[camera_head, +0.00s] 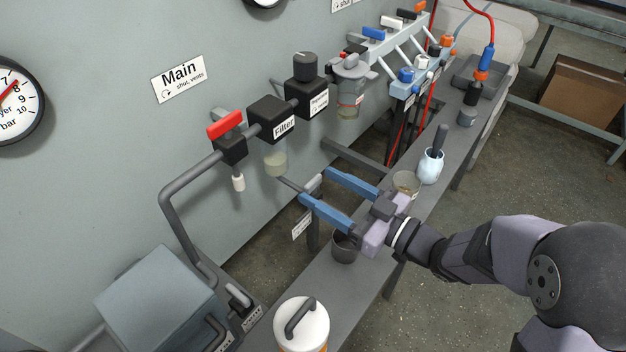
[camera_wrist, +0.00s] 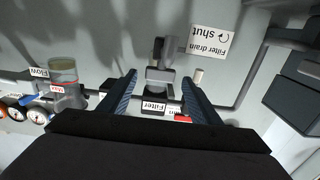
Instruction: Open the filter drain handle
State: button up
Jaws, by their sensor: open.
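The black filter block (camera_head: 270,120) is on the wall pipe, with a cloudy bowl (camera_head: 275,163) under it. Below the bowl is a grey drain handle (camera_head: 291,184), partly hidden by my gripper in the head view. In the wrist view the handle (camera_wrist: 173,52) lies beyond the fingertips, beside a sign reading "Filter drain" and "shut" (camera_wrist: 209,42). My gripper (camera_head: 314,185) is open, its blue fingers pointing at the wall. In the wrist view the open gripper (camera_wrist: 158,84) has the handle roughly ahead of the gap; I cannot tell whether they touch.
A red-handled main valve (camera_head: 225,124) is left of the filter. The narrow bench (camera_head: 352,285) below carries a dark cup (camera_head: 344,248), a bowl (camera_head: 406,184), a pale blue jar (camera_head: 430,166) and a white-lidded container (camera_head: 302,325). A grey box (camera_head: 160,298) stands lower left.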

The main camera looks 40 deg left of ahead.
aim_at(316, 184)
jog(key=shift+a, duration=1.7)
jog(key=shift+c, duration=0.3)
jog(key=c, duration=1)
